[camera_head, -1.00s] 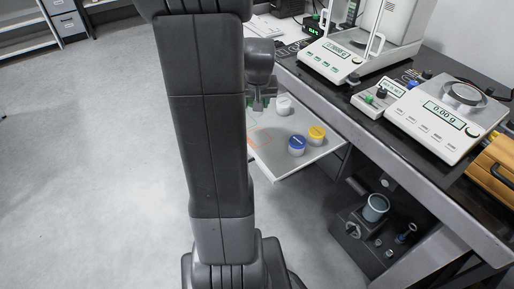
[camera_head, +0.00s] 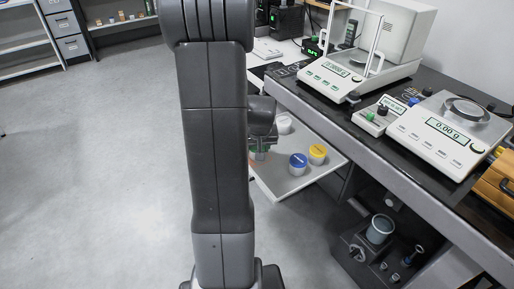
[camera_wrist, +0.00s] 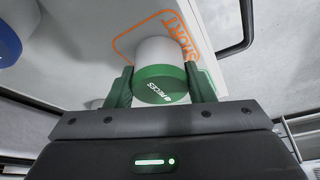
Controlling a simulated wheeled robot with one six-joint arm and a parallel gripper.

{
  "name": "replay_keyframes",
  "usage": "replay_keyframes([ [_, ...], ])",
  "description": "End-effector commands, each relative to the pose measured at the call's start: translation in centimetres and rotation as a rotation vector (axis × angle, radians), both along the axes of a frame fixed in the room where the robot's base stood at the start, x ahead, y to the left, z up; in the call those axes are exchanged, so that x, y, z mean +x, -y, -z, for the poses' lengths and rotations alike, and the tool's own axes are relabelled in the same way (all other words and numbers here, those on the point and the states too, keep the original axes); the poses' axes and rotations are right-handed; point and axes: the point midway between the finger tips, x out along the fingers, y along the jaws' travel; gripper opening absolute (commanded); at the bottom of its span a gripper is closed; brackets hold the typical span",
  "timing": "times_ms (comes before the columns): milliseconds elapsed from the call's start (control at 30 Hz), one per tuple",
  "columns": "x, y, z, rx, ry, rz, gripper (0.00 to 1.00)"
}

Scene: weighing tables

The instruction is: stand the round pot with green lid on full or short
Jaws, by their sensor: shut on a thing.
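The round pot with green lid shows in the wrist view as a white body (camera_wrist: 158,52) with a dark green lid (camera_wrist: 160,84) that carries white lettering. My gripper (camera_wrist: 160,86) has one green finger on each side of the lid and is shut on it. The pot is over an orange-outlined area marked SHORT (camera_wrist: 180,36) on the pale board. I cannot tell whether its base touches the board. In the head view my gripper (camera_head: 259,152) is low over the board's left part, and my arm hides part of that area.
The pull-out board (camera_head: 272,187) also bears a blue-lidded pot (camera_head: 298,163), a yellow-lidded pot (camera_head: 317,153) and a whitish pot (camera_head: 284,125). The dark bench (camera_head: 345,135) with two balances (camera_head: 345,78) (camera_head: 448,134) stands to the right. Open floor (camera_head: 90,180) lies left.

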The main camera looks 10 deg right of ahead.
Motion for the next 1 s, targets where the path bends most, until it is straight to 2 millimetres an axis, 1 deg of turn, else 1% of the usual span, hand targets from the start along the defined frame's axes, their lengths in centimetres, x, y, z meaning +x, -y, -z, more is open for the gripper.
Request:
replay_keyframes([
  [100,0.0,0.0,-0.1,0.0,0.001,0.0,0.2],
  [200,0.0,0.0,0.3,0.0,0.001,-0.001,0.2],
  [233,0.0,0.0,0.3,0.0,0.001,0.0,0.5],
  [333,0.0,0.0,0.2,0.0,0.001,-0.001,0.7],
  [600,0.0,0.0,0.2,0.0,0.001,-0.001,0.7],
  [733,0.0,0.0,-0.4,0.0,0.001,-0.001,0.7],
  [867,-0.6,0.0,-2.1,-0.002,0.005,-0.001,0.7],
  [1000,-1.6,-0.1,-4.8,-0.002,0.006,-0.001,0.7],
])
